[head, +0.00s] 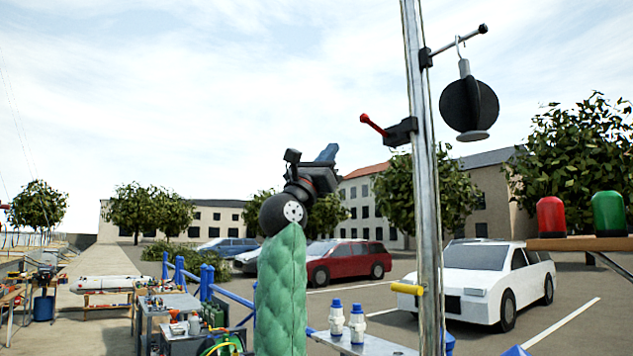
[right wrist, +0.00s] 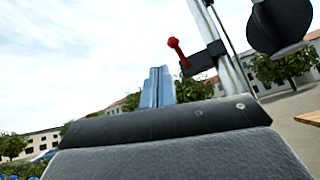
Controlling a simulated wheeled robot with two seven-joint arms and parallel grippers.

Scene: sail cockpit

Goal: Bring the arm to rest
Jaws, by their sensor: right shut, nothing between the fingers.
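My right arm rises in its green quilted sleeve in the middle of the head view, with the dark wrist on top. My right gripper (head: 328,152) is raised, its blue fingers pointing up and to the right, left of the metal mast. In the right wrist view its two blue fingers (right wrist: 158,86) stand side by side, shut with nothing between them. The gripper is apart from the red-handled lever (head: 388,128) on the mast, which also shows in the right wrist view (right wrist: 190,56). My left gripper is not in view.
The metal mast (head: 422,190) stands right of my arm. A black round shape (head: 469,104) hangs from a hook on its side bar. White-and-blue bottles (head: 347,322) stand on a low shelf. Red (head: 550,217) and green (head: 608,214) lamps sit on a wooden board at right. Open air lies left of my arm.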

